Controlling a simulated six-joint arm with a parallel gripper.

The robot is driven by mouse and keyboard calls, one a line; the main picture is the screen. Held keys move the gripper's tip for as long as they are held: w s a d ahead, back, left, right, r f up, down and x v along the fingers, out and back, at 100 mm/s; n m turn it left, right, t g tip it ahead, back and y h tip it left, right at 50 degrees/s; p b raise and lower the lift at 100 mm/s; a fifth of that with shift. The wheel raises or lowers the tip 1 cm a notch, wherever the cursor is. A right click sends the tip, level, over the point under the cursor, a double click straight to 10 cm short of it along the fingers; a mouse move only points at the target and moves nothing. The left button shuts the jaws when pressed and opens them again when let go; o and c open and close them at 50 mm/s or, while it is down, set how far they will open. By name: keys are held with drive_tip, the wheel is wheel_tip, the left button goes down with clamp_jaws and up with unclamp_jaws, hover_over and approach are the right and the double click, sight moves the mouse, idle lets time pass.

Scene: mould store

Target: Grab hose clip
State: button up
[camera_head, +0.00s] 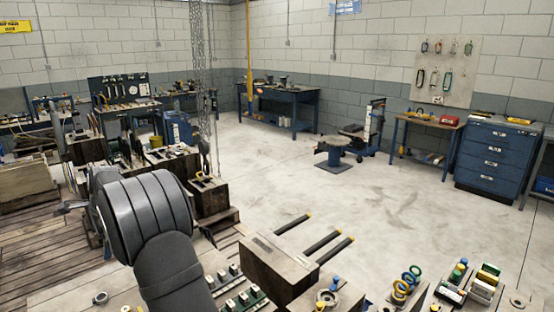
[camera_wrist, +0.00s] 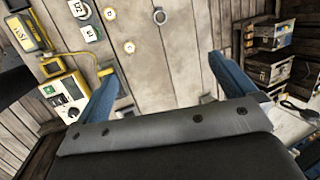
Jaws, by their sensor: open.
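In the wrist view, a small grey metal ring (camera_wrist: 159,16), which looks like the hose clip, lies on the wooden plank surface near the top edge. My gripper (camera_wrist: 164,66) shows there with two blue fingers spread wide and nothing between them. The ring is beyond the fingertips and apart from them, roughly in line with the gap. In the head view, a small metal ring (camera_head: 100,298) lies at the lower left on the wooden top; I cannot tell whether it is the same one. My gripper's fingers cannot be made out in the head view.
In the wrist view, round white tags (camera_wrist: 92,33) and a yellow-edged device (camera_wrist: 63,93) lie left of the gap. Dark boxes (camera_wrist: 270,67) stand to the right. In the head view, a wooden block (camera_head: 280,262) and coloured rings (camera_head: 405,284) stand on the near bench.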

idle(0.4)
drive_tip(key=c, duration=0.6)
drive_tip(key=n+t, duration=0.1)
drive_tip(key=n, duration=1.9)
approach(99, 297)
drive_tip(key=x, duration=0.2)
drive_tip(key=shift+f, duration=0.3)
drive_tip(key=shift+x, duration=2.7)
